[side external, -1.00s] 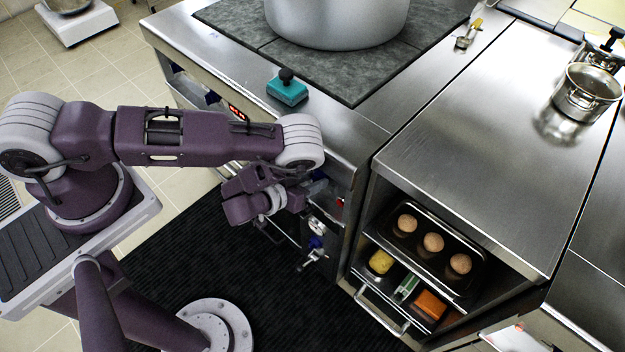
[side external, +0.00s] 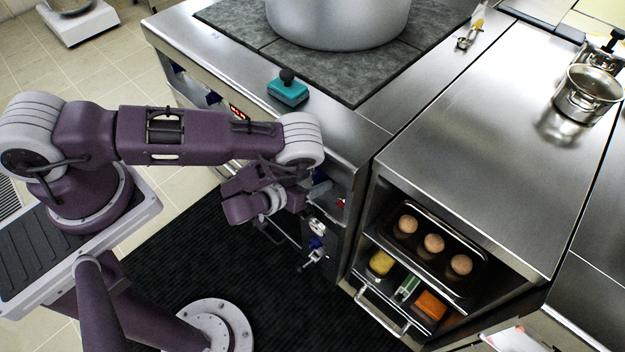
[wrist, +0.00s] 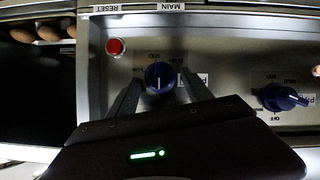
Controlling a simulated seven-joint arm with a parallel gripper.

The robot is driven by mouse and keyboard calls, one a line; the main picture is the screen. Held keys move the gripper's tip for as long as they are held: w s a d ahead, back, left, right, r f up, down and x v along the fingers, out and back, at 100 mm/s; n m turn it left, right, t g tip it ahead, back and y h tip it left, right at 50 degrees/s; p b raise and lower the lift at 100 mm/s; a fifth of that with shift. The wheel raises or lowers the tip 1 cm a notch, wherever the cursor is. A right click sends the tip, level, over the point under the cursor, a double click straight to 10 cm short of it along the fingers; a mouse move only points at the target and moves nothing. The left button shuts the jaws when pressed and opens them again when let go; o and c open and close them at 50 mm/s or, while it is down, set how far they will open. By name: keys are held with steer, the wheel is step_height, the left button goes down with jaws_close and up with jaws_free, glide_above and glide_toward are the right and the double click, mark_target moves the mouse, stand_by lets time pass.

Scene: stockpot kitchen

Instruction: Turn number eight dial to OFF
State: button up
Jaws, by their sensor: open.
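In the wrist view, my gripper (wrist: 160,90) is open, with one finger on each side of a round blue dial (wrist: 160,77). I cannot tell whether the fingers touch it. A white mark on this dial is near vertical in the picture. A second blue dial (wrist: 279,97) with a tilted handle is to the right; the word OFF shows beside it. No number eight can be read on either dial. In the side external view, my gripper (side external: 312,188) is at the stove's front panel, and my wrist hides most of the dials.
A red button (wrist: 115,47) labelled RESET is left of the near dial, and a MAIN label is above. A large pot (side external: 338,22) stands on the stove. A teal sponge holder (side external: 288,90) sits by its edge. An open shelf with a tray (side external: 440,222) is to the right.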

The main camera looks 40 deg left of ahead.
steer(key=v, duration=0.7)
steer(key=d+f+n+g+h, duration=0.1)
steer(key=d+n+g+h, duration=0.15)
steer(key=d, duration=0.85)
steer(key=d+r+m+g+h, duration=0.1)
steer(key=d+r+g, duration=0.1)
steer(key=d+r, duration=0.35)
steer(key=d+r+m+g+h, duration=0.1)
steer(key=d+r+g, duration=0.15)
steer(key=d, duration=0.55)
steer(key=w+a+r+m+y, duration=0.1)
steer(key=a+r, duration=0.3)
steer(key=r, duration=0.4)
steer(key=w+a+r+t, duration=0.1)
steer(key=a+r, duration=0.3)
steer(key=r, duration=0.4)
steer(key=w+a+r+m+y, duration=0.1)
steer(key=a+r, duration=0.3)
steer(key=r, duration=0.5)
steer(key=s+a+r+y, duration=0.2)
steer(key=s+a+r, duration=0.5)
steer(key=a+r, duration=0.15)
steer(key=s+a+r, duration=0.1)
steer(key=s+a, duration=0.2)
steer(key=s, duration=0.4)
steer(key=s+a+r+g, duration=0.1)
steer(key=s+a, duration=0.3)
steer(key=s, duration=0.4)
steer(key=shift+a+m+y, duration=0.3)
steer(key=shift+m+y, duration=0.15)
